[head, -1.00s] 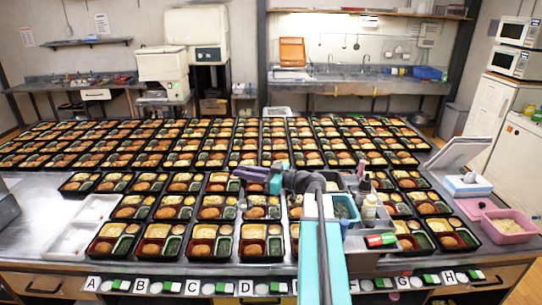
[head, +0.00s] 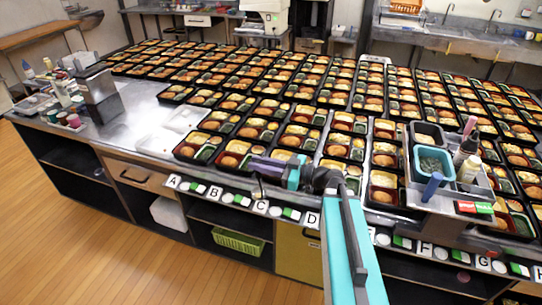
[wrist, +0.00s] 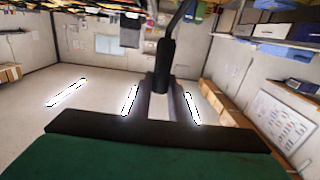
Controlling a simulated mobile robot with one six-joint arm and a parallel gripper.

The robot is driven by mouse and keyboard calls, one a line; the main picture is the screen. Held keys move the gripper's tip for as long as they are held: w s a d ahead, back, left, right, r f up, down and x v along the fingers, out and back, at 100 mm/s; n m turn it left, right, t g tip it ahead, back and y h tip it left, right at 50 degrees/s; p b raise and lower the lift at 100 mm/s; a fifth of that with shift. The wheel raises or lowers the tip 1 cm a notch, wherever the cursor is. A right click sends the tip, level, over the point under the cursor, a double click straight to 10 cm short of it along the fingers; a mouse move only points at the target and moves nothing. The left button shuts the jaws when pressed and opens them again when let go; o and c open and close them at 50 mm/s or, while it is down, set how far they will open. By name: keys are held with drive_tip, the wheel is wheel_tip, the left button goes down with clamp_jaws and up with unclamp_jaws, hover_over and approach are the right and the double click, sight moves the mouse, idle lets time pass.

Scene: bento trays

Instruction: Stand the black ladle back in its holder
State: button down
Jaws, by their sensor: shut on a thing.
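My gripper (head: 262,168) is at the end of my arm, above the front edge of the tray table near the letters C and D. In the wrist view its two fingers (wrist: 164,100) are closed on a black handle, which I take to be the black ladle (wrist: 164,62). The ladle's lower end is hard to make out. A tall grey metal container (head: 101,98) stands on the table's left part, well left of my gripper; it may be the holder. Its inside is not visible.
Rows of filled bento trays (head: 228,147) cover most of the table. Bottles and cups (head: 62,92) stand at the left end. A caddy (head: 420,198) with bottles is at the right. Two pale empty trays (head: 158,141) lie left of the meals. Wooden floor is open at left.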

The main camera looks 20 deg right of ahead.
drive_tip(key=f+b, duration=0.1)
drive_tip(key=a+f, duration=0.1)
drive_tip(key=f, duration=0.1)
drive_tip(key=f+b, duration=0.1)
drive_tip(key=shift+s+a+f+b, duration=0.2)
drive_tip(key=shift+s+a+b, duration=0.05)
drive_tip(key=shift+a+b, duration=0.1)
drive_tip(key=shift+s, duration=0.1)
